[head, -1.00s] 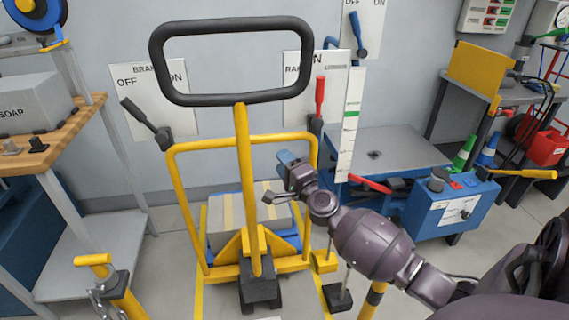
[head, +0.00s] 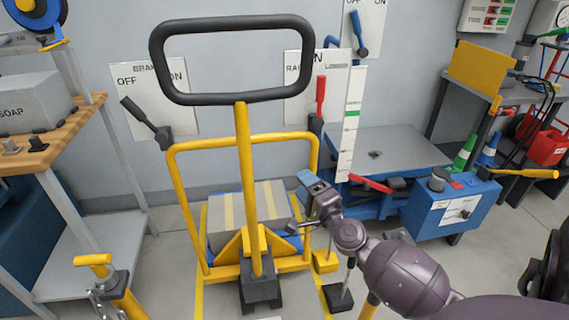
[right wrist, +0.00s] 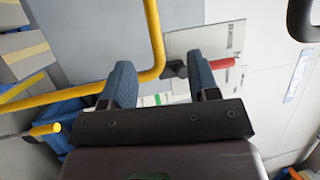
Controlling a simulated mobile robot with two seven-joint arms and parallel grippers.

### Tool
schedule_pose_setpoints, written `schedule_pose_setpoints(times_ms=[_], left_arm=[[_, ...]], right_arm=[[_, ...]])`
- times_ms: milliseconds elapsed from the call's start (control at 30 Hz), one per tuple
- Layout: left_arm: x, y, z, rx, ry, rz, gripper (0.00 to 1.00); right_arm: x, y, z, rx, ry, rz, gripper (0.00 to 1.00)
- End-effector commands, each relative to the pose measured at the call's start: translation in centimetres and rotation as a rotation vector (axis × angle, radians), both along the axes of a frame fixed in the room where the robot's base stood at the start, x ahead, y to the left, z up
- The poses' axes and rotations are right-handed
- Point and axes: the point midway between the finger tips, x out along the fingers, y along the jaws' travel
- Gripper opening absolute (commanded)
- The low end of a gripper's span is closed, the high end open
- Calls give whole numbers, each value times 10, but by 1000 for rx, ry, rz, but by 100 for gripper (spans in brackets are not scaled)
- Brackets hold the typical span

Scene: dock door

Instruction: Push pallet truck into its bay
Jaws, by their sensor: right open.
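The yellow pallet truck (head: 243,180) stands upright in front of me, with a black loop handle (head: 236,99) on its central pole. Grey taped boxes (head: 248,205) sit behind its frame. Yellow floor lines (head: 199,295) run beside it. My right gripper (head: 307,188) is just right of the truck's frame in the head view. In the right wrist view its two blue fingers (right wrist: 162,85) are apart with nothing between them, near a yellow bar (right wrist: 156,45) of the frame. My left gripper does not show.
A wooden-topped bench (head: 45,150) with a soap box is on the left. A blue lift table (head: 385,155) and its control box (head: 450,208) stand on the right. Lever panels hang on the wall (head: 230,60) behind.

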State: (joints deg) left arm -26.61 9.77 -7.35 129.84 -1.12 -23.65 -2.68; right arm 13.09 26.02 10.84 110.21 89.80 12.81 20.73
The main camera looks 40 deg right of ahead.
Motion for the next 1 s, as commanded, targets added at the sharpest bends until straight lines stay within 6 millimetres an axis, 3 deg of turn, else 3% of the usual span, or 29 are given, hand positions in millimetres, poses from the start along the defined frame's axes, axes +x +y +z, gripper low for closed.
schedule_pose_setpoints(times_ms=[233, 800, 900, 1000], left_arm=[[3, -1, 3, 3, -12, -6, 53], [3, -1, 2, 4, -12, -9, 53], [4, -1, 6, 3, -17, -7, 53], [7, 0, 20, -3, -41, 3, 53]], right_arm=[[-17, 3, -3, 0, 0, 0, 55], [-18, 3, -2, 0, -1, 0, 55], [-16, 3, 11, 0, -19, 1, 55], [-13, 3, 48, 0, -70, 0, 55]])
